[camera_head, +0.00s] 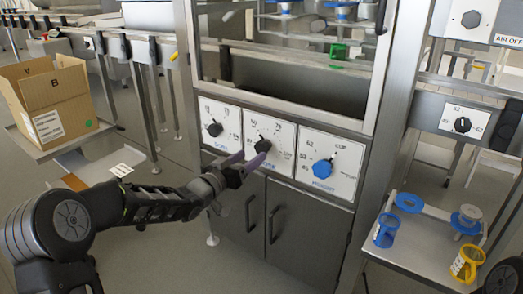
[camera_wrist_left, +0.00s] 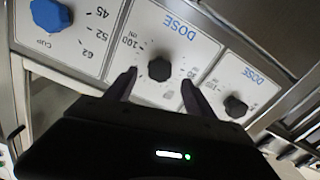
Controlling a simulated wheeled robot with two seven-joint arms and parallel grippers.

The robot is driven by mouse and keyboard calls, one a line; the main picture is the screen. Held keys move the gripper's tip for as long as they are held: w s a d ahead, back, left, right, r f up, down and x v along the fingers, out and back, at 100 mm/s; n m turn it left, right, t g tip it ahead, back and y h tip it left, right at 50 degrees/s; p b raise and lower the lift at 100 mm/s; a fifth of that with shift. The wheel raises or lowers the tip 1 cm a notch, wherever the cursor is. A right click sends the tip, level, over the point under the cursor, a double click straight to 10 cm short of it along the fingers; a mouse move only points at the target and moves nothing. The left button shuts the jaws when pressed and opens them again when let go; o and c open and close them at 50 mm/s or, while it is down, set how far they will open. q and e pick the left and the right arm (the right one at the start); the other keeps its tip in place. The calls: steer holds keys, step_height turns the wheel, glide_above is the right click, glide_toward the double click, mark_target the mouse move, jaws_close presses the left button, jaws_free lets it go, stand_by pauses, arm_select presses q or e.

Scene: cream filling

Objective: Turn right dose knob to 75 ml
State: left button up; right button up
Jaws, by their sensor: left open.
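The right dose knob (camera_head: 262,145) is a small black knob in the middle of three white dial panels in the head view. In the left wrist view the same knob (camera_wrist_left: 159,68) sits between my fingertips, under the word DOSE. My left gripper (camera_head: 253,157) is open in front of that panel, just below the knob. In the left wrist view its two fingertips (camera_wrist_left: 159,80) are spread to either side of the knob, with a gap on both sides. The exact knob setting is too small to read. My right gripper is not in view.
The other dose knob (camera_head: 215,129) is black, to the left. A blue cup knob (camera_head: 322,168) is to the right. Cabinet doors (camera_head: 265,220) lie below. A cardboard box (camera_head: 50,100) stands at left, and a side table (camera_head: 415,257) with blue and yellow parts at right.

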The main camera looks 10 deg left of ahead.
mark_target(260, 150)
arm_select(q)
steer(key=b+x, duration=0.1)
steer(key=x, duration=0.5)
steer(key=shift+w+d, duration=0.1)
steer(key=shift+w, duration=0.25)
steer(key=shift+c, duration=0.4)
jaws_close()
